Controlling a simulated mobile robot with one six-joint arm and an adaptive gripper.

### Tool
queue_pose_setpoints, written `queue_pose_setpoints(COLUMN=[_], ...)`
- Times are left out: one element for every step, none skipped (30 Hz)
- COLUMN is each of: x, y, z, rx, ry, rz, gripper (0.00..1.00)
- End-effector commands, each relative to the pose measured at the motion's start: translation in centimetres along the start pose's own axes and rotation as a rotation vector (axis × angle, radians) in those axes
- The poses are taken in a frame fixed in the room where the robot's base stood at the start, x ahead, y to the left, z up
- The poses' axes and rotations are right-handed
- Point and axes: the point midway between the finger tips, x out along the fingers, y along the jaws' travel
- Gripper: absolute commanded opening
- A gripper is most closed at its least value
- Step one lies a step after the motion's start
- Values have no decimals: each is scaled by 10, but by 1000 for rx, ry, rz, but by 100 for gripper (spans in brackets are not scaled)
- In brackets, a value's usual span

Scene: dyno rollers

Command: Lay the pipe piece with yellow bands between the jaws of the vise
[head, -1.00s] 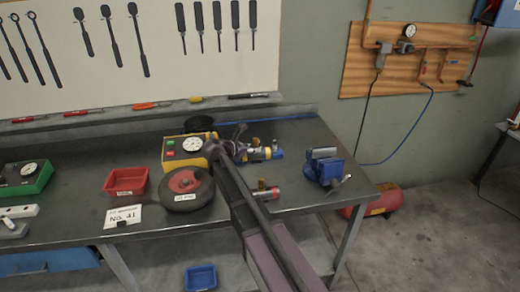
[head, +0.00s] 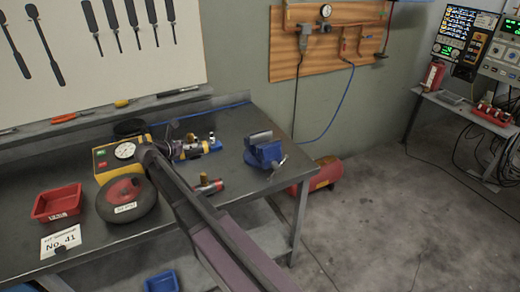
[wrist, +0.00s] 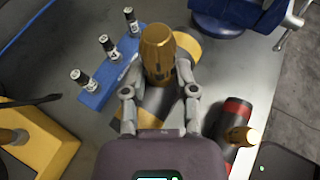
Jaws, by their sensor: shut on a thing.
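The pipe piece with yellow bands is dark, with a brass stub (wrist: 158,48) rising from it; a yellow band (wrist: 186,48) shows beside the stub in the wrist view. My gripper (wrist: 160,92) is shut on this piece, its fingers on either side of the stub; the exact contact is partly hidden. In the head view the piece (head: 181,151) is low over or on the bench, partly hidden by my arm. The blue vise (head: 263,150) stands to its right near the bench's right end, and shows at the top of the wrist view (wrist: 238,14). Nothing is visible between its jaws.
A red-banded pipe piece (wrist: 236,122) lies close to the right of my gripper. A blue rack (wrist: 108,75) with small cylinders is at its left. A yellow gauge box (head: 116,157), dark wheel (head: 127,200) and red tray (head: 57,201) stand left. Bench between rack and vise is clear.

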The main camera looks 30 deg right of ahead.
Motion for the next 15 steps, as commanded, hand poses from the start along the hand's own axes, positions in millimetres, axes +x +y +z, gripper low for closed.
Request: queue_pose_setpoints(x=[0, -1, -3, -3, -3, -3, -3, -3, -3, -3, -3, -3, -2, -2, -2], y=[0, 0, 0, 0, 0, 0, 0, 0, 0, 0, 0, 0, 0, 0, 0], z=[1, 2, 3, 4, 4, 3, 3, 3, 3, 3, 3, 3, 2, 1, 0], rx=[-1, -2, -6, -7, -8, -8, -8, -8, -8, -8, -8, -8, -8, -8, -8], ry=[-2, -4, -8, -11, -12, -12, -12, -12, -12, -12, -12, -12, -12, -12, -12], rz=[1, 2, 5, 7, 8, 7, 7, 7, 7, 7, 7, 7, 7, 7, 7], gripper=[0, 0, 0, 0, 0, 0, 0, 0, 0, 0, 0, 0, 0, 0, 0])
